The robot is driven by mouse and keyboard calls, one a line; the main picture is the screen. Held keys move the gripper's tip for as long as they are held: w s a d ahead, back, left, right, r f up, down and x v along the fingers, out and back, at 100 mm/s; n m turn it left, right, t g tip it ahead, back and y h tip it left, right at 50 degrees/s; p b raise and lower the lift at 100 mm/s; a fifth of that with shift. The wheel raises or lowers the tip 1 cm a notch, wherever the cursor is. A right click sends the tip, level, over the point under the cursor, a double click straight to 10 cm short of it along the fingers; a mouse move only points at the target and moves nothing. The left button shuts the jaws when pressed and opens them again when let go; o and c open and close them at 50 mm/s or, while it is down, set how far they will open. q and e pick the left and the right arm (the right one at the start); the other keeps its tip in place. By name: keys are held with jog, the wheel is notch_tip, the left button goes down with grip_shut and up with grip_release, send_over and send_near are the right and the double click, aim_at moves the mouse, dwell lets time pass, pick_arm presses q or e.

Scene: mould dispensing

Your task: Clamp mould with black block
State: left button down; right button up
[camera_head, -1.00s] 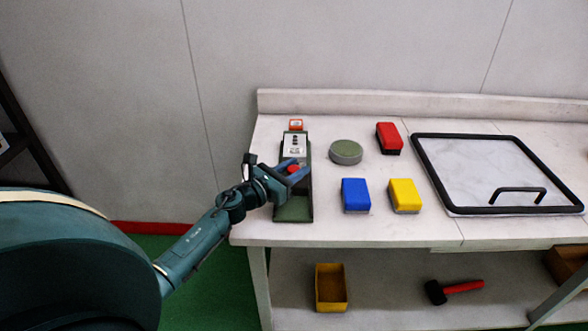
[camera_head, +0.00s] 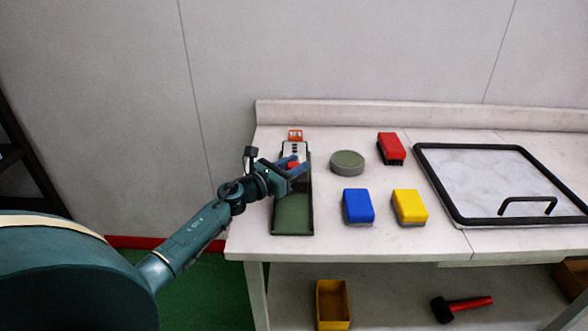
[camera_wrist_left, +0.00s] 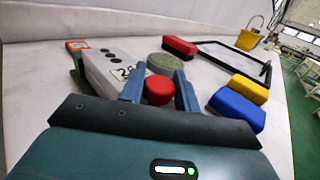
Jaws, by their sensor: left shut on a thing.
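A long dark tray (camera_head: 293,217) with a green floor lies at the table's left end. A white block with dark round marks (camera_head: 295,147) is in its far part; it also shows in the left wrist view (camera_wrist_left: 112,68). My left gripper (camera_head: 296,166) is over the tray, with its two blue fingers (camera_wrist_left: 158,84) shut on a round red knob (camera_wrist_left: 158,91). What the knob joins is hidden behind the gripper. I cannot make out a separate black block, or tell which part is the mould. My right gripper is not in view.
A grey-green round disc (camera_head: 347,163) stands right of the tray. A black-framed board (camera_head: 480,205) with a raised handle lies further right. A yellow bin (camera_head: 332,305) and a mallet (camera_head: 462,307) are on the lower shelf.

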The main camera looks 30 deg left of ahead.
pick_arm(q)
jog(key=c, duration=1.4)
grip_release()
jog(key=shift+a, duration=0.1)
jog(key=o, duration=0.3)
jog(key=shift+o, duration=0.2)
jog(key=b+v, duration=0.1)
jog(key=v, duration=1.1)
jog(key=shift+s+b, duration=0.15)
jog(key=shift+b, duration=0.25)
jog(key=shift+s+a+r, duration=0.1)
jog(key=shift+s, duration=0.35)
